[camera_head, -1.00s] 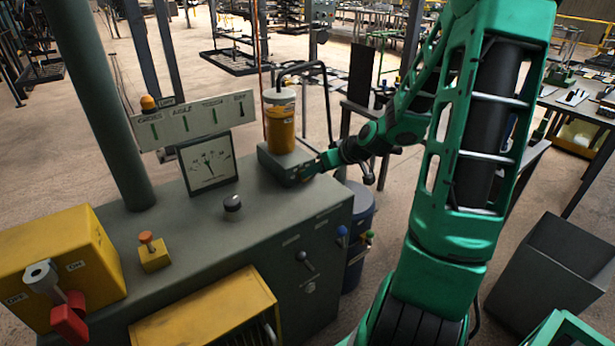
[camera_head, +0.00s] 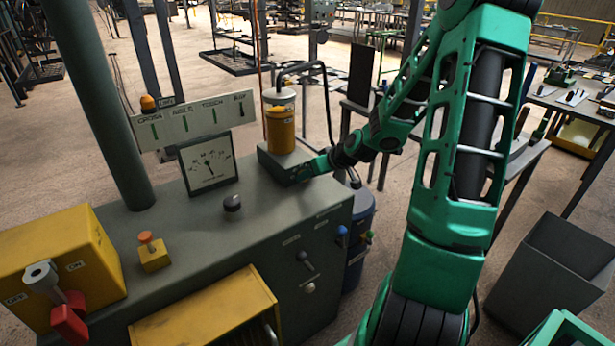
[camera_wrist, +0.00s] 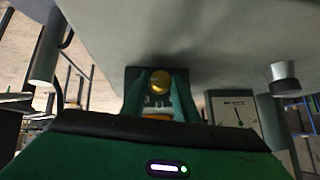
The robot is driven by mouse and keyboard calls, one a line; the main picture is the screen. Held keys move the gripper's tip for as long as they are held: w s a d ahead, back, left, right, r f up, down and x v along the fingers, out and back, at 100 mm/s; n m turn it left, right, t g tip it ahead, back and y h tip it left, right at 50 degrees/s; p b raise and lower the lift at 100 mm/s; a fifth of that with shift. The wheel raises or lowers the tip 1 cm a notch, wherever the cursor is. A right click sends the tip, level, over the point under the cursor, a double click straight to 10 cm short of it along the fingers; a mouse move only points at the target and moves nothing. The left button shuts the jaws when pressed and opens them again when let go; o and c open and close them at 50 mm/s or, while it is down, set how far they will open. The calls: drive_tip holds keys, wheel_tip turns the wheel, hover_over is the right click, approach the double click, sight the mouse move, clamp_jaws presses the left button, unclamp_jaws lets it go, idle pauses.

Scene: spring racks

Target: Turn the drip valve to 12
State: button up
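The drip valve seems to be the small round brass knob (camera_wrist: 160,80) on a dark block (camera_wrist: 133,78) in the wrist view. In the head view the grey block (camera_head: 272,164) stands at the back right of the machine top, under a yellow oil cup (camera_head: 280,132). My gripper (camera_head: 306,169) is at the right side of this block. In the wrist view the green fingers of my gripper (camera_wrist: 160,88) lie on either side of the knob. Whether they press on it cannot be told. Small marks show between the fingers, too small to read. The knob is hidden in the head view.
A dial gauge (camera_head: 208,164) and a black knob (camera_head: 232,203) stand left of the block. A labelled panel (camera_head: 193,122) is behind them. An orange button (camera_head: 147,238), a yellow box (camera_head: 60,260) with a red lever and a blue drum (camera_head: 360,215) are also near.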

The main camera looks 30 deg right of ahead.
drive_tip(key=shift+d, duration=0.1)
drive_tip(key=y, duration=0.1)
drive_tip(key=m+y, duration=0.1)
drive_tip(key=y, duration=0.1)
drive_tip(key=shift+d+f+m, duration=0.2)
drive_tip(key=shift+d+m, duration=0.05)
drive_tip(key=shift+m, duration=0.05)
drive_tip(key=y, duration=0.1)
drive_tip(key=m+y, duration=0.2)
drive_tip(key=shift+d+f+t+y, duration=0.2)
drive_tip(key=shift+d+t+y, duration=0.1)
drive_tip(key=shift+t, duration=0.1)
idle(0.3)
drive_tip(key=o, duration=1.1)
drive_tip(key=shift+c, duration=0.2)
